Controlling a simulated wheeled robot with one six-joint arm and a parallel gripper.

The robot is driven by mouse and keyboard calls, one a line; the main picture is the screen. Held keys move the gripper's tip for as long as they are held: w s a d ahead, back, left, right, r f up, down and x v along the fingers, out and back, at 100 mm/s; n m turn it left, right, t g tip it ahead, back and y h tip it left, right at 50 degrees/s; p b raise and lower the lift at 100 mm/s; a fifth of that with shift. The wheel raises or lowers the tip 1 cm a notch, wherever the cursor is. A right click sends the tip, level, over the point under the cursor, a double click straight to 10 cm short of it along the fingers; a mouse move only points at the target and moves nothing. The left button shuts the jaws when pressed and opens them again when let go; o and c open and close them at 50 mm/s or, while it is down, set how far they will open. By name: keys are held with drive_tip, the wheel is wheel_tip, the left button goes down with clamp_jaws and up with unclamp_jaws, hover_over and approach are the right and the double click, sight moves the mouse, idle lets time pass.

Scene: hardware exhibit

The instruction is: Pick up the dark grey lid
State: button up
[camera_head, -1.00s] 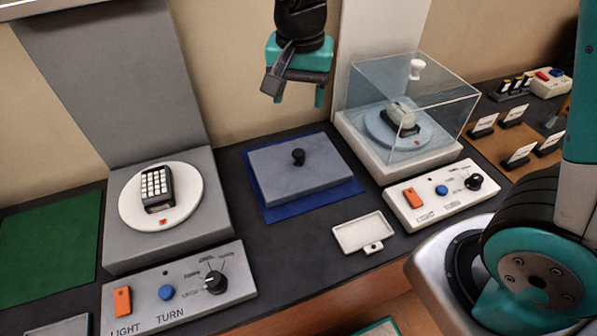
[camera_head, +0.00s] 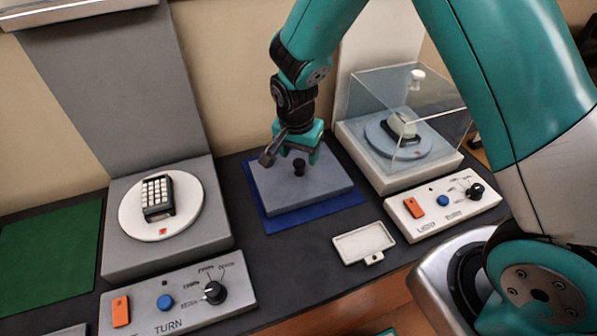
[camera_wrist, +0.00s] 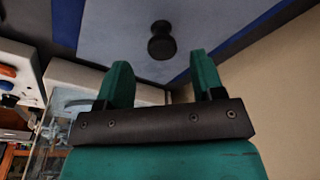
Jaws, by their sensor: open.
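The dark grey lid (camera_head: 325,185) is a flat slab with a black round knob (camera_head: 299,167) on top. It lies on a blue mat (camera_head: 338,208) in the middle of the counter. My gripper (camera_head: 299,156) is open and empty, just above the knob in the head view. In the wrist view the lid (camera_wrist: 120,35) fills the upper middle, and the knob (camera_wrist: 162,42) shows beyond the two teal fingertips (camera_wrist: 160,75), roughly between them. The fingers appear apart from the knob.
A clear case (camera_head: 378,90) stands right of the lid. A grey stand with a white turntable (camera_head: 128,215) and a calculator-like device (camera_head: 158,195) is at left. A shallow white tray (camera_head: 364,243) and control panels line the front. A green mat (camera_head: 50,245) lies far left.

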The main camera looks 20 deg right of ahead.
sight(299, 162)
drive_tip(key=f, duration=0.4)
drive_tip(key=shift+w+f+p, duration=0.25)
drive_tip(key=shift+p, duration=0.1)
drive_tip(key=shift+c, duration=0.4)
drive_tip(key=c, duration=1)
drive_tip(key=shift+r, duration=0.1)
wheel_tip(299, 162, up, 20)
drive_tip(key=shift+f+b, duration=0.1)
drive_tip(key=shift+b, duration=0.55)
